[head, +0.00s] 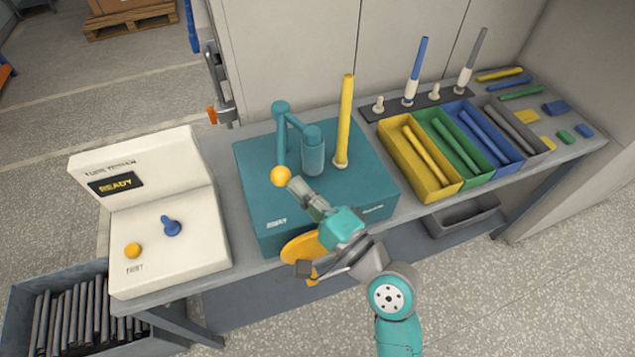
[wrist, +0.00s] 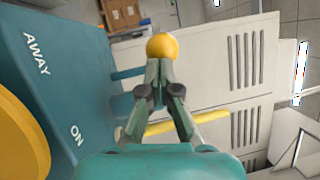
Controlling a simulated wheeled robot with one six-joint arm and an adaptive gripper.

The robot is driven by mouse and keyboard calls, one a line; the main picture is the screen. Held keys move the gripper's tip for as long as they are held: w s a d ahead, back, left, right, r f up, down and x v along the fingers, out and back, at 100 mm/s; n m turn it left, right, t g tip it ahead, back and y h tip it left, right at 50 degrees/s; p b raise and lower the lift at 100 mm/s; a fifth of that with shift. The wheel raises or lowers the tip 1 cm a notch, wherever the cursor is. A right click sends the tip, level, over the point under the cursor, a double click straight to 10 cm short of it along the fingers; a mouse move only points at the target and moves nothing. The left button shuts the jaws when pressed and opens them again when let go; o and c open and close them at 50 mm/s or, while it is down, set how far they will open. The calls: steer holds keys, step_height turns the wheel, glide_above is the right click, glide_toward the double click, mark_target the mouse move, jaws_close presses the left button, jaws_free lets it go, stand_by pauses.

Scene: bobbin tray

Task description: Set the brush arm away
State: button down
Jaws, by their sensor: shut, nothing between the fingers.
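The teal brush machine (head: 370,175) stands on the bench. A bent teal arm (head: 281,130) rises from its top beside a teal cylinder (head: 313,155). A yellow ball (head: 281,174) shows in front of that arm; its attachment is hidden. A yellow disc (head: 302,248) sits on the machine's front, partly behind my arm. The wrist view shows the disc's edge (wrist: 20,135) beside the words AWAY and ON. My gripper (head: 294,184) is shut and empty, its tips at or just short of the ball, also in the wrist view (wrist: 162,46). I cannot tell whether they touch.
An upright yellow bobbin (head: 345,120) stands on the machine's right. Coloured bins with rods (head: 445,187) and a peg rack (head: 420,103) lie further right. A white panel reading READY (head: 165,255) is at left. A dark crate of rods (head: 28,290) stands low left.

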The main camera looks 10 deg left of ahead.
steer(key=shift+s+a, duration=0.25)
steer(key=shift+a, duration=0.25)
steer(key=shift+s+a, duration=0.2)
steer(key=shift+a, duration=0.25)
